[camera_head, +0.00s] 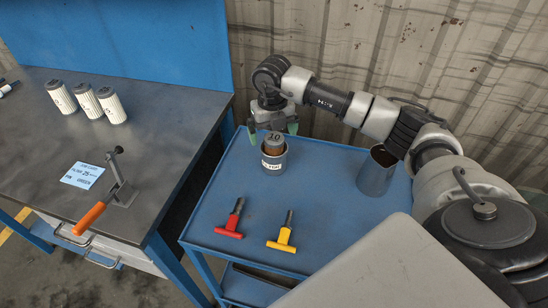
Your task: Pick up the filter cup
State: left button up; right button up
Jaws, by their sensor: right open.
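A brown cylinder marked "10" (274,140) sits in a grey cup with a white label (274,161) at the back of the blue cart. I cannot tell for sure which of these is the filter cup. My right gripper (272,129) points down just behind and above this cup. Its green-tipped fingers are spread apart, with nothing seen between them that they hold. Whether the fingers touch the cylinder or cup cannot be told. My left gripper is not in view.
The blue cart (330,199) also holds a red T-handle tool (232,219), a yellow one (284,233) and an open grey cylinder (376,172). The dark workbench (150,115) at left carries white canisters (88,101), an orange-handled clamp (112,194) and a blue label card (82,175). The cart's middle is clear.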

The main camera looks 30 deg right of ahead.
aim_at(274, 159)
jog(key=shift+f, duration=0.4)
notch_tip(274, 159, down, 4)
jog(key=shift+r+p, duration=0.2)
jog(key=shift+p, duration=0.45)
jog(key=shift+f, duration=0.6)
jog(key=c, duration=0.9)
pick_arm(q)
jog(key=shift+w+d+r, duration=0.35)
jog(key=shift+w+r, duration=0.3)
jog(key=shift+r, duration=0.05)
pick_arm(e)
jog(key=shift+w+d+r, duration=0.1)
jog(key=shift+c, duration=0.5)
